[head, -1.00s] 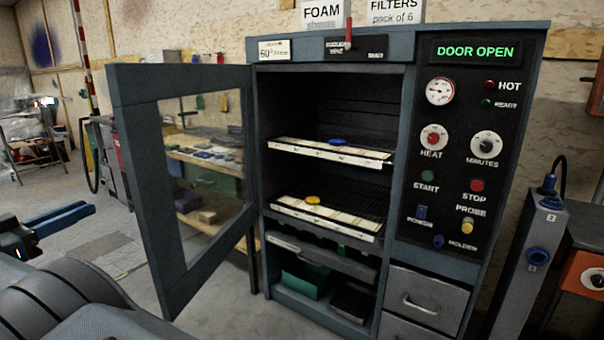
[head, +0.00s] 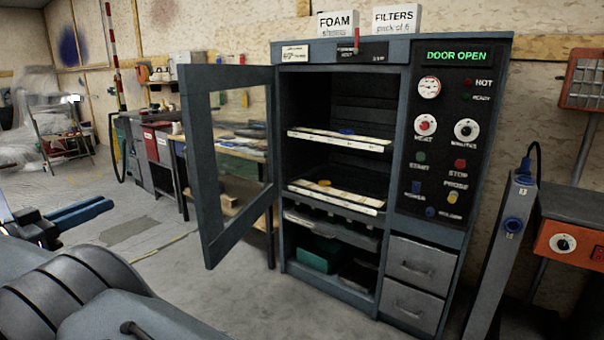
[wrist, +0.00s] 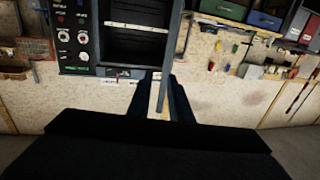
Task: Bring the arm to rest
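My gripper (head: 108,206) is at the left edge of the head view, with its blue fingers pointing right, in front of the folded grey arm. In the wrist view my gripper (wrist: 161,84) shows two dark fingers with a gap between them and nothing held. It is clear of the oven cabinet (head: 459,45) and of its open glass door (head: 196,150). The cabinet's display reads DOOR OPEN.
Inside the cabinet, a blue piece (head: 347,131) is on the upper shelf and a yellow piece (head: 325,183) on the lower one. A grey post (head: 497,255) and an orange box (head: 572,243) stand at right. The floor (head: 150,215) left of the door is clear.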

